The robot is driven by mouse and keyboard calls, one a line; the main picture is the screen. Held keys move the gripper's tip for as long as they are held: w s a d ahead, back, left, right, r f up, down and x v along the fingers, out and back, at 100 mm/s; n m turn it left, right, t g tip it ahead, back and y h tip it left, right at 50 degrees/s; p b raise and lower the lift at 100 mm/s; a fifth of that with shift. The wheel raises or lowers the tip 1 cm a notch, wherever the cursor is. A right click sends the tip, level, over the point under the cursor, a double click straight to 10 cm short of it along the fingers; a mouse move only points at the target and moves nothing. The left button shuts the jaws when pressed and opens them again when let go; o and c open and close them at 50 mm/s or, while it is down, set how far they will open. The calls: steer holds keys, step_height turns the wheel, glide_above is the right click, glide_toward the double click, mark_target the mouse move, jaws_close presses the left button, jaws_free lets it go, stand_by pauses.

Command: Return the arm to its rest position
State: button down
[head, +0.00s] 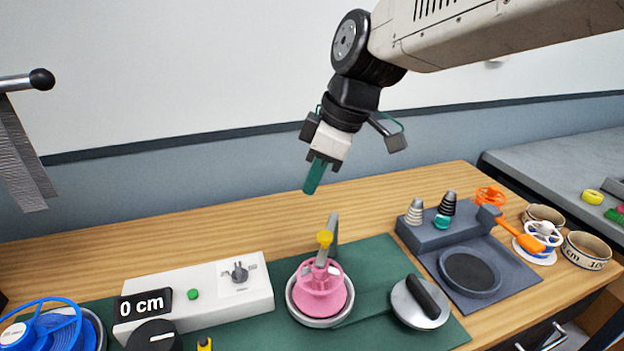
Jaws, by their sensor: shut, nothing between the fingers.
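My gripper (315,176) hangs in the air above the back of the wooden bench, pointing down and a little to the left. Its green-tipped fingers are closed together with nothing between them. My arm reaches in from the upper right. The gripper is apart from everything on the bench. The nearest thing below it is a grey upright post (333,229) behind a pink spool (321,290) with a yellow knob on top.
A white box with a "0 cm" display (195,298) and a blue reel (45,328) stand at left. A round grey lid (420,302), a grey fixture (470,271), an orange-handled tool (517,234) and tape rolls (586,251) stand at right. A grey strap (22,160) hangs at far left.

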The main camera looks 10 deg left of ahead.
steer(key=s+d+f+m+h, duration=0.1)
steer(key=s+d+m, duration=0.4)
steer(key=d, duration=0.7)
steer(key=s+d+f+m+t+h, duration=0.1)
steer(key=s+d+m, duration=0.5)
steer(key=d, duration=0.7)
steer(key=s+d+f+m+h, duration=0.1)
steer(key=s+d+m, duration=0.5)
steer(key=d, duration=0.6)
steer(key=shift+d+f+m+t+h, duration=0.25)
steer(key=shift+d+m+h, duration=0.2)
steer(key=shift+m, duration=0.45)
steer(key=shift+s, duration=0.1)
